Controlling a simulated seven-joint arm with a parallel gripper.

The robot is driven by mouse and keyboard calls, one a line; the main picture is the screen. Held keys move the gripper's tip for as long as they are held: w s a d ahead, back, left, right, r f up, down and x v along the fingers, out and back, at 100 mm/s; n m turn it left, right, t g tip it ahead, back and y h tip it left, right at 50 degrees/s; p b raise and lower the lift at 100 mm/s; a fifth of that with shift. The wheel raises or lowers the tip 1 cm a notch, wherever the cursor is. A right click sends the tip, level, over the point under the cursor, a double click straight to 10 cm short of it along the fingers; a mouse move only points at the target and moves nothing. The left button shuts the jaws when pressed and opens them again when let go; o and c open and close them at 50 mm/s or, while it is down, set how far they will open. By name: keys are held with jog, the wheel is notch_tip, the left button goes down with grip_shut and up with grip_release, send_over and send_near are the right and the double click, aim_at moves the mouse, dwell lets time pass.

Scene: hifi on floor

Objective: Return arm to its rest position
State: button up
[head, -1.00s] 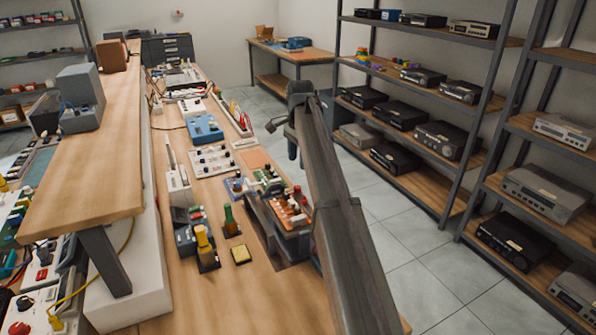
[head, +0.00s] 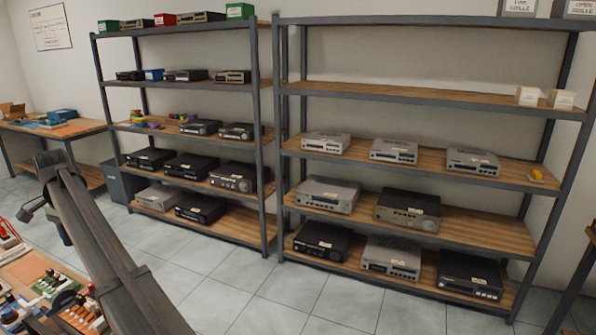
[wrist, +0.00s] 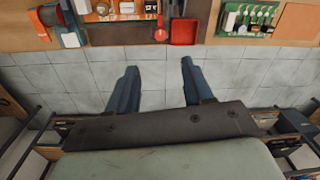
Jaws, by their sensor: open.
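My arm reaches up from the bottom left of the head view, with my gripper (head: 50,190) at its far end, above the floor beside the workbench. In the wrist view my gripper (wrist: 156,88) shows two dark blue fingers spread wide apart. Nothing is between them; pale floor tiles show in the gap. The fingers touch no object. The bench edge, with parts on it, lies beyond the fingertips at the top of the wrist view.
The workbench (head: 25,268) with circuit boards is at the lower left. Two metal shelf units, left (head: 262,150) and right (head: 400,95), hold hi-fi boxes along the wall. A grey bin (head: 118,183) stands beside the left one. Tiled floor (head: 265,290) between is clear.

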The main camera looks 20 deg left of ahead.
jog(key=w+d+f+h, duration=0.1)
jog(key=w+d+f, duration=0.9)
jog(key=f, duration=0.3)
jog(key=w+d+f, duration=1)
jog(key=f, duration=0.4)
jog(key=w+d+f+m+g+h, duration=0.1)
jog(key=w+d+f, duration=0.2)
jog(key=d+f, duration=0.9)
jog(key=w+d+f+g, duration=0.1)
jog(key=w+d+f, duration=0.2)
jog(key=d+f, duration=0.95)
jog(key=s+d+f+g, duration=0.1)
jog(key=s+d+f, duration=0.2)
jog(key=d, duration=0.7)
jog(key=s+d+f, duration=0.3)
jog(key=d+f, duration=0.1)
jog(key=d, duration=0.7)
jog(key=s+d+f+g, duration=0.1)
jog(key=s+d+f, duration=0.2)
jog(key=d, duration=0.7)
jog(key=s+d+f+g, duration=0.1)
jog(key=s+d+f, duration=0.1)
jog(key=s+d, duration=0.7)
jog(key=s+d+f+m+g+y, duration=0.1)
jog(key=s+d+f, duration=0.1)
jog(key=s+d, duration=0.8)
jog(key=s, duration=0.6)
jog(key=shift+s+d+f+g+y, duration=0.15)
jog(key=shift+s+g+y, duration=0.15)
jog(key=shift+g, duration=0.1)
